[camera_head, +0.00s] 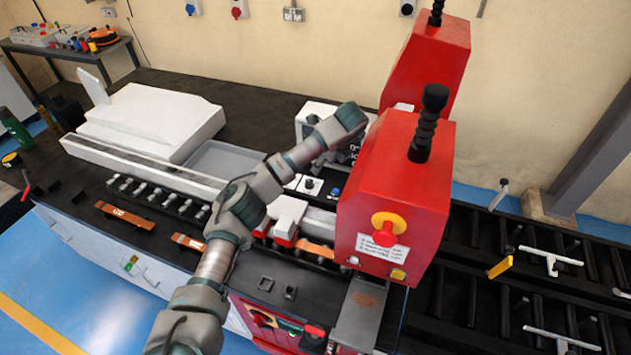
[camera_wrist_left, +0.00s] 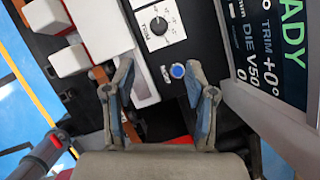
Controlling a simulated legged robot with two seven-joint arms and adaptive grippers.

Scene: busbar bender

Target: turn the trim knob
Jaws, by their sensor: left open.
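The trim knob (camera_wrist_left: 158,25) is a small black round dial with a light pointer mark on a white scale plate, at the top of the left wrist view. It also shows in the head view as a dark knob (camera_head: 310,183) on a white plate beside the red press head. My left gripper (camera_wrist_left: 160,78) is open and empty, its two fingers apart. In the left wrist view the knob lies beyond the fingertips, between their lines and apart from them. My right gripper is not in view.
A blue button (camera_wrist_left: 178,71) sits near the knob. The display (camera_wrist_left: 268,50) reads READY, TRIM +0 and DIE V50. The red press head (camera_head: 398,185) with a red stop button (camera_head: 386,234) stands close to my left arm. White blocks (camera_wrist_left: 68,40) lie left of the knob.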

